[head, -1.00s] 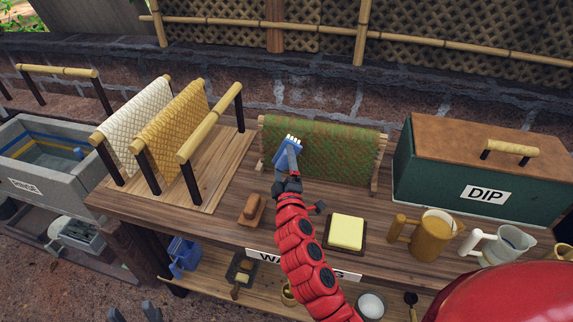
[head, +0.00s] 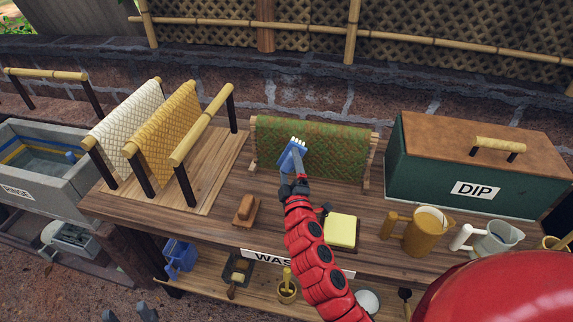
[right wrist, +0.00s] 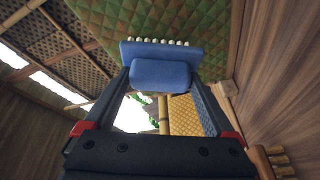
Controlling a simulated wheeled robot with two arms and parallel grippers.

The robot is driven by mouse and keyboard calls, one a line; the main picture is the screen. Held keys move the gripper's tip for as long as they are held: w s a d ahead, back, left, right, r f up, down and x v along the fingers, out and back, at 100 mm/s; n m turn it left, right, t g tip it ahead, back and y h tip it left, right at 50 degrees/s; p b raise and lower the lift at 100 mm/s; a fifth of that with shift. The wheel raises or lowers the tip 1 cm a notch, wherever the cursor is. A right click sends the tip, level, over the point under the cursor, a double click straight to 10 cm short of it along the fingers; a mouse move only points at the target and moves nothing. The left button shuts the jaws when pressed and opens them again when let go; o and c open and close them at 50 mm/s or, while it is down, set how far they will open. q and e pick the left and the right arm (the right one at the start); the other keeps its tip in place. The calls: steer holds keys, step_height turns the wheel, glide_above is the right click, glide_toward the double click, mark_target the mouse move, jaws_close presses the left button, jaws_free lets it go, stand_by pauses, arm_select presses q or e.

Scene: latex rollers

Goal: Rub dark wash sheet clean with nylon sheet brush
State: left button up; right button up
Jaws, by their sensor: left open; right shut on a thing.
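The dark wash sheet (head: 335,150), green with brown patches, hangs over a low wooden rack at the back of the table. It also fills the top of the right wrist view (right wrist: 225,30). The nylon sheet brush (head: 291,158) is blue with white bristles, in front of the sheet's left part. My right gripper (head: 294,180) is shut on the brush, which shows between its fingers in the right wrist view (right wrist: 160,72). The bristles are close to the sheet; I cannot tell whether they touch. My left gripper (head: 130,311) is open and empty at the bottom left, low and away from the table.
White (head: 125,125) and yellow (head: 165,125) sheets hang on bars at left. A brown brush (head: 246,208), yellow block (head: 341,230), wooden mug (head: 425,235) and metal jug (head: 492,240) stand in front. A green DIP box (head: 430,180) is at right, a grey basin (head: 70,185) at far left.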

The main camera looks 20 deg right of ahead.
mark_target(303, 156)
steer(key=shift+s+d, duration=0.65)
steer(key=shift+d, duration=0.2)
steer(key=shift+s+d+r+p, duration=0.1)
steer(key=shift+s+d+p, duration=0.25)
steer(key=shift+d, duration=0.2)
steer(key=shift+s+d+r+p, duration=0.1)
steer(key=shift+s+d+p, duration=0.2)
steer(key=shift+d, duration=0.2)
steer(key=shift+d+f, duration=0.1)
steer(key=shift+s+d+f+p, duration=0.1)
steer(key=shift+s+d+p, duration=0.15)
steer(key=shift+s+d, duration=0.3)
steer(key=shift+s+d+p, duration=0.2)
steer(key=shift+s+d, duration=0.1)
steer(key=shift+d, duration=0.35)
